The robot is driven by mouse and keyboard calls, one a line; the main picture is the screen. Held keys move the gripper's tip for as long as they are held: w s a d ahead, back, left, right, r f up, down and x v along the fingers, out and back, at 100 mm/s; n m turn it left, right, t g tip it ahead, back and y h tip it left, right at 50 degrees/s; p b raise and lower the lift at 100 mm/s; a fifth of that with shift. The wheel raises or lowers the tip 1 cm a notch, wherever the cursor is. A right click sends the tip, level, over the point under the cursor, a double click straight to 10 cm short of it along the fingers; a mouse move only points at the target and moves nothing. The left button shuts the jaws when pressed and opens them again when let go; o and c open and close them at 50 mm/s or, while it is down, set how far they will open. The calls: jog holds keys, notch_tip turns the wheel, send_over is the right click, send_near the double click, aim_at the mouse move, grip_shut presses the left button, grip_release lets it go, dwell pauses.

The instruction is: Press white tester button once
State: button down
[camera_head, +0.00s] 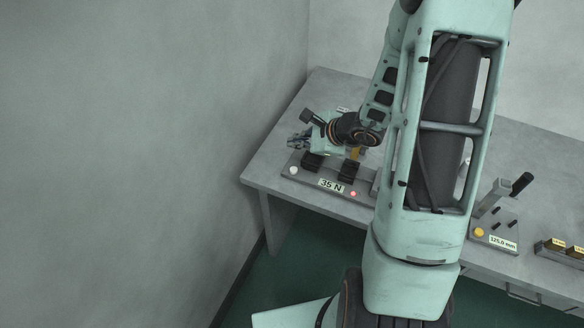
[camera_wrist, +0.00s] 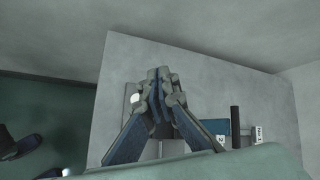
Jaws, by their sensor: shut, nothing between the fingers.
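The tester (camera_head: 303,178) is a grey plate on the table with two black blocks, a "35 N" display (camera_head: 331,186) and a small red light (camera_head: 353,193). Its white button (camera_head: 293,170) is round and sits at the plate's left end. In the wrist view the white button (camera_wrist: 135,98) shows just left of my fingers. My gripper (camera_head: 294,142) is above and behind the button in the head view, apart from it in the picture. In the wrist view my gripper (camera_wrist: 158,76) has its fingers together and empty. Its height above the button is hard to tell.
The grey table (camera_head: 268,171) has its left edge near a wall. To the right stand a lever device with a "125.0 mm" display (camera_head: 502,243) and a yellow button (camera_head: 478,232), and a small tray (camera_head: 545,250). My arm hides the table's middle.

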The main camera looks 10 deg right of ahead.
jog(key=shift+f, duration=0.1)
jog(key=b, duration=0.6)
send_over(295, 171)
notch_tip(295, 171, down, 8)
jog(key=shift+r, duration=0.25)
jog(key=shift+f+b, duration=0.6)
jog(key=shift+f+b, duration=0.15)
jog(key=shift+b, duration=0.15)
dwell(0.6)
jog(key=shift+f+b, duration=0.25)
jog(key=shift+b, duration=0.2)
jog(key=shift+f+b, duration=0.5)
jog(key=shift+b, duration=0.25)
dwell(0.7)
jog(key=shift+r, duration=0.1)
jog(key=shift+r+p, duration=0.5)
jog(key=shift+r, duration=0.35)
